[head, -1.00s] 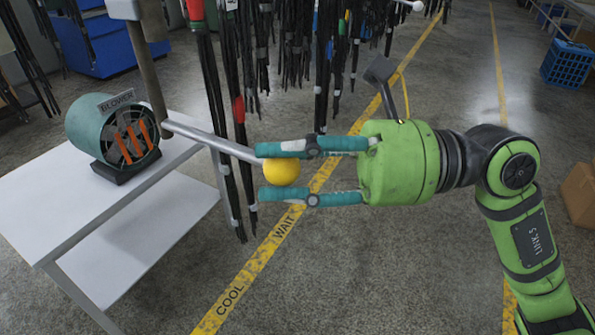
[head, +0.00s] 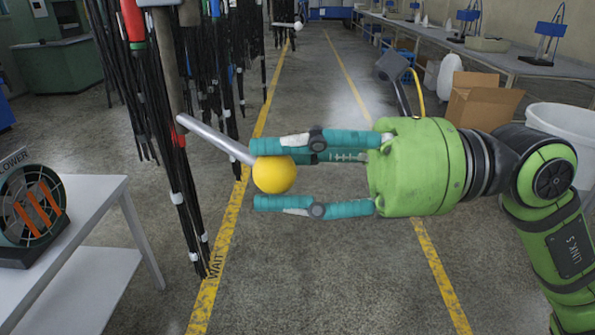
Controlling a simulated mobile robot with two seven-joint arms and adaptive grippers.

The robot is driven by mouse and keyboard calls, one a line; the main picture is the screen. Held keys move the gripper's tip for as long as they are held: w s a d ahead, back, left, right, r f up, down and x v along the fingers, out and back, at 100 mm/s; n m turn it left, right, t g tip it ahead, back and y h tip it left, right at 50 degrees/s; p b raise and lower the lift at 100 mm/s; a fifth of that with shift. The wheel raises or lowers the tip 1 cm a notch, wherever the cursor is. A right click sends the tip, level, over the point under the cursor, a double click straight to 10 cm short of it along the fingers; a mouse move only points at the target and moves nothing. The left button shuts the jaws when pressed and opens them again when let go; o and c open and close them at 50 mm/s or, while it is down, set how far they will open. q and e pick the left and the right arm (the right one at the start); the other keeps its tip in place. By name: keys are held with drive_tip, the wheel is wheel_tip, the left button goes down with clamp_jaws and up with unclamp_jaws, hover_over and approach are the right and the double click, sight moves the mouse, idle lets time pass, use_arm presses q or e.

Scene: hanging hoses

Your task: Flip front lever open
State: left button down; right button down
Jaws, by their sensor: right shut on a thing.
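The lever is a grey metal rod (head: 215,138) with a yellow ball knob (head: 274,175) at its free end. It slopes down to the right from a brown upright post (head: 165,60) in the head view. My right gripper (head: 262,174) comes in from the right, with teal fingers above and below the yellow knob. It is shut on the knob at its fingertips. My left gripper is out of view.
Dark hoses (head: 150,110) hang behind and around the post. A white table (head: 75,235) with a blower (head: 33,205) stands at the left. A cardboard box (head: 483,105) and white bin (head: 565,140) are at the right. The marked floor between is clear.

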drive_tip(key=shift+s+a+r, duration=0.1)
drive_tip(key=shift+s+a, duration=0.1)
drive_tip(key=shift+s, duration=0.25)
drive_tip(key=c, duration=0.9)
unclamp_jaws()
drive_tip(key=shift+s, duration=0.1)
drive_tip(key=shift+s+a, duration=0.2)
drive_tip(key=shift+s, duration=0.05)
drive_tip(key=shift+w, duration=0.1)
drive_tip(key=shift+w, duration=0.1)
drive_tip(key=shift+d, duration=0.1)
